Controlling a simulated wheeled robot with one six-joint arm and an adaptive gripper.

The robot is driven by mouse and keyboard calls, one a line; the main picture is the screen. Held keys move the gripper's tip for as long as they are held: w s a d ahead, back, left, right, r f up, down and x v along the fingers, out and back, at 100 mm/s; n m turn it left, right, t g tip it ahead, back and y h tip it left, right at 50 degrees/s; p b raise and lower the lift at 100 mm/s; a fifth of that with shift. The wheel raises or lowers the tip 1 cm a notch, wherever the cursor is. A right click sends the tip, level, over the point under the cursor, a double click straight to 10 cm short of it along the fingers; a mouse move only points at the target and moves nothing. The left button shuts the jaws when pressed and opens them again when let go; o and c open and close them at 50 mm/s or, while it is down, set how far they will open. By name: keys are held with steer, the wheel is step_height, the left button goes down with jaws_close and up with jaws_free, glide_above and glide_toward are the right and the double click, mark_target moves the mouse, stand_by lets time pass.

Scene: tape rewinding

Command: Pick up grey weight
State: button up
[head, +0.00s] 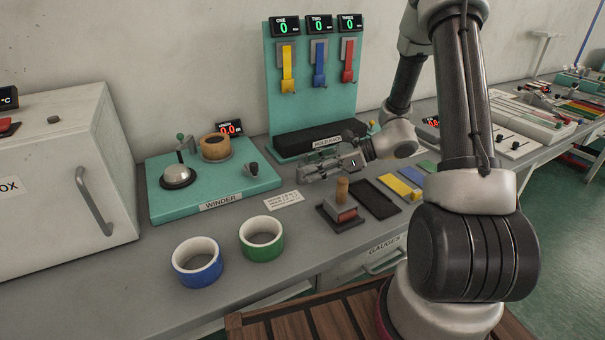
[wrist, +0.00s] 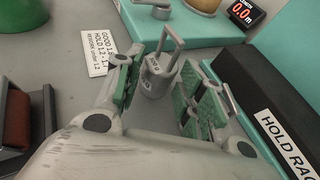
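The grey weight (wrist: 158,76) is a small cylinder with a loop handle on top. It stands upright on the bench in the wrist view. My gripper (wrist: 163,92) is open, with a green-padded finger on each side of the weight and a visible gap to both. In the head view my gripper (head: 312,171) is low over the bench in front of the hold rack. There I cannot clearly tell the weight apart from the grey fingers.
The hold rack (head: 282,144) stands close behind my gripper. The teal winder (head: 230,190) is to the left. A wooden-handled stamp (head: 342,206) on a dark pad is nearer the front. Green (head: 261,250) and blue (head: 185,273) tape rolls lie front left.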

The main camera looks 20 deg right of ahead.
steer(key=shift+x, duration=0.8)
jaws_close()
steer(key=shift+r, duration=0.1)
step_height(320, 180, up, 10)
steer(key=shift+f, duration=0.1)
